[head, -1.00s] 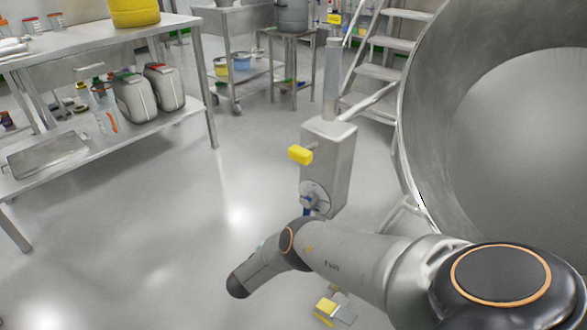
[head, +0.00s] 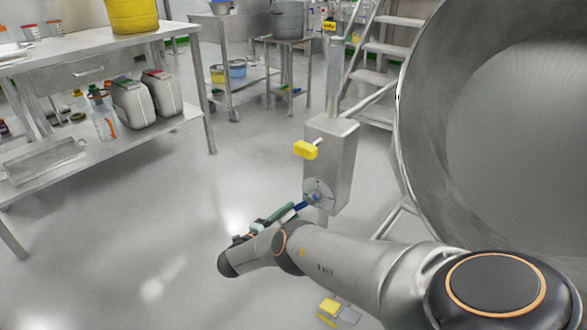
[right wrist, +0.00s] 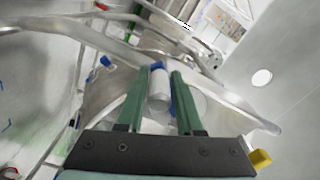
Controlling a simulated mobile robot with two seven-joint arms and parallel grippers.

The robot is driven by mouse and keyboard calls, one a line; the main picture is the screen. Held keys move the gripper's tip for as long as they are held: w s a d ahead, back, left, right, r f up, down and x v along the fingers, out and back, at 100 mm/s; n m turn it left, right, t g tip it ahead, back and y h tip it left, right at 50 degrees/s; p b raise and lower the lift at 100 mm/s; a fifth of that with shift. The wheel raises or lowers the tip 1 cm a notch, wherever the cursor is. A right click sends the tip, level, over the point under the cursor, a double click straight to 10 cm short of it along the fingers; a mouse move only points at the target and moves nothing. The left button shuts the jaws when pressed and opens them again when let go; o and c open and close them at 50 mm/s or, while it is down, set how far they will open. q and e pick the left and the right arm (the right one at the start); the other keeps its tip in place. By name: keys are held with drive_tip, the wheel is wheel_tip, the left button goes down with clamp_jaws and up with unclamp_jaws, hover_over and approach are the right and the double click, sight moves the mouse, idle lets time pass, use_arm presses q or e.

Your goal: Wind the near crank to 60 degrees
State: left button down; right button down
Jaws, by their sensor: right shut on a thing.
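The crank sits on a round dial plate (head: 325,187) low on the front of a grey metal box (head: 340,150). Its blue arm (head: 308,202) points down and to the left from the dial's hub. My right gripper (head: 287,213) has green fingers and reaches the crank from the lower left. In the right wrist view, its fingers (right wrist: 160,95) are shut on the crank's pale cylindrical grip (right wrist: 158,100), with blue at its far end. Any angle marks on the dial are too small to read. My left gripper is not in view.
A large steel drum (head: 425,120) stands close on the right. A yellow pedal (head: 329,305) lies on the floor. A steel bench (head: 165,27) is at left; the floor between is clear.

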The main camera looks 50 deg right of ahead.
drive_tip(key=shift+w+a+r+m, duration=0.1)
drive_tip(key=shift+w+r+m, duration=0.4)
drive_tip(key=shift+m, duration=0.5)
drive_tip(key=shift+w+r+m, duration=0.4)
drive_tip(key=shift+r+m, duration=0.1)
drive_tip(key=shift+m, duration=0.5)
drive_tip(key=c, duration=0.8)
unclamp_jaws()
drive_tip(key=shift+c, duration=0.2)
drive_tip(key=shift+o, duration=0.8)
drive_tip(key=shift+r, duration=0.1)
drive_tip(key=a, duration=1.2)
drive_tip(key=shift+s+a+p, duration=0.25)
drive_tip(key=shift+s+p, duration=0.15)
drive_tip(key=shift+s, duration=0.05)
